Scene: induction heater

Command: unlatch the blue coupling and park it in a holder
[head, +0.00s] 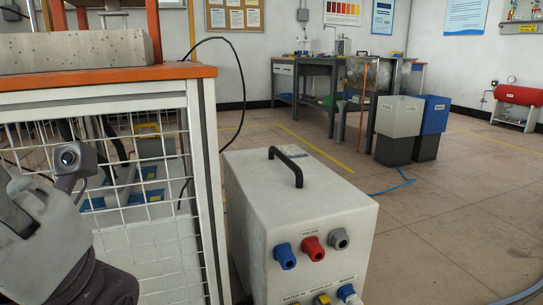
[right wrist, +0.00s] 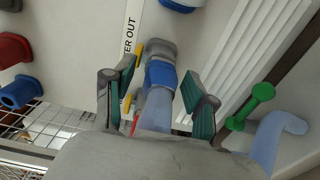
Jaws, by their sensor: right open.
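The blue coupling (right wrist: 160,74) sits on a grey port, with a pale blue hose (right wrist: 155,108) running toward my palm. Yellow levers (right wrist: 138,49) show beside it. My right gripper (right wrist: 160,82) is open, with one finger on each side of the coupling and no clear contact. In the head view a blue coupling (head: 347,292) shows low on the white cabinet (head: 262,205). Above it, under a HOLDER label, are blue (head: 285,256), red (head: 313,249) and grey (head: 339,239) sockets.
A green fitting (right wrist: 250,106) with a pale blue hose is right of my right gripper, near white vent slats (right wrist: 250,45). A black handle (head: 287,166) tops the cabinet. A mesh-sided bench (head: 205,150) stands left. Floor at right is mostly clear.

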